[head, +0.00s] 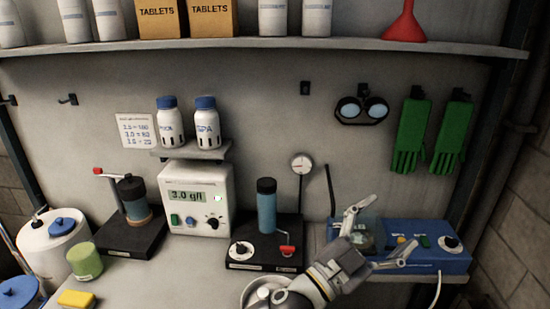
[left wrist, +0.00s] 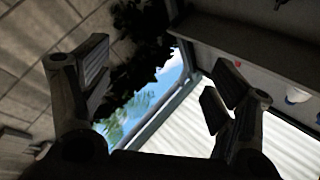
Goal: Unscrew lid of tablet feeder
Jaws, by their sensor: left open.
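A blue cylinder with a dark cap (head: 266,206) stands upright on a black base with a white dial and a red lever. A second, shorter cylinder with a dark top (head: 133,197) stands on another black base further left. I cannot tell for sure which is the tablet feeder. My left gripper (head: 378,232) is open and empty, right of the blue cylinder and apart from it, in front of a blue box. Its spread fingers also show in the left wrist view (left wrist: 158,90), with neither cylinder there. My right gripper is not in view.
The blue control box (head: 440,250) with a clear jar (head: 362,238) stands behind my left gripper. A white meter (head: 198,205) stands between the two black bases. A green cup (head: 85,261) and yellow sponge (head: 76,299) lie at left. A shelf (head: 260,43) runs above.

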